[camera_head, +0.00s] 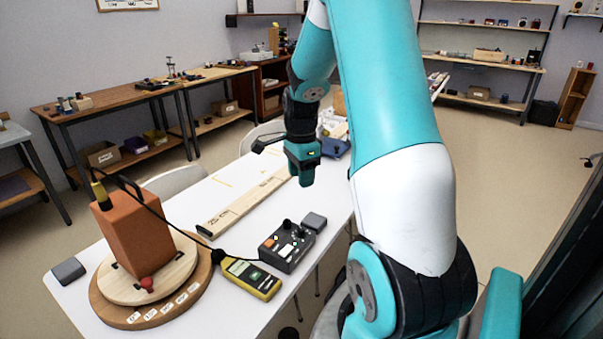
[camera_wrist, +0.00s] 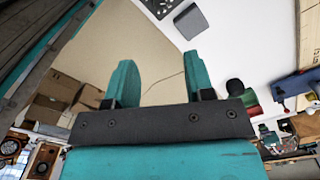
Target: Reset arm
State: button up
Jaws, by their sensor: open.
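My teal arm reaches over the white table, and my gripper (camera_head: 302,170) hangs above its middle. In the wrist view my gripper (camera_wrist: 160,82) shows two teal fingers apart with nothing between them. A black control box (camera_head: 287,246) with knobs sits to the right of the meter. A wooden ruler board (camera_head: 245,205) lies behind them.
Small grey blocks lie at the table's left edge (camera_head: 68,271) and near the control box (camera_head: 314,222). A black cable runs from the speaker box to the meter. White chairs stand behind the table. Workbenches (camera_head: 130,95) and shelves line the walls. Open floor (camera_head: 520,170) lies to the right.

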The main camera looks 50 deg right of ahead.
dwell(0.6)
jog(key=a+r+n+t+y, duration=0.1)
jog(key=a+r+n, duration=0.3)
jog(key=a+n, duration=0.45)
jog(key=a+r+n+y, duration=0.1)
jog(key=a+r+n, duration=0.3)
jog(key=a, duration=0.8)
jog(key=s+a+r+n+y, duration=0.1)
jog(key=s+a+r+n, duration=0.1)
jog(key=s+a+n, duration=0.5)
jog(key=s+a+r+n+g+y, duration=0.1)
jog(key=s+a+n, duration=0.7)
jog(key=a+n, duration=0.3)
jog(key=shift+s+r, duration=0.15)
jog(key=shift+r, duration=0.2)
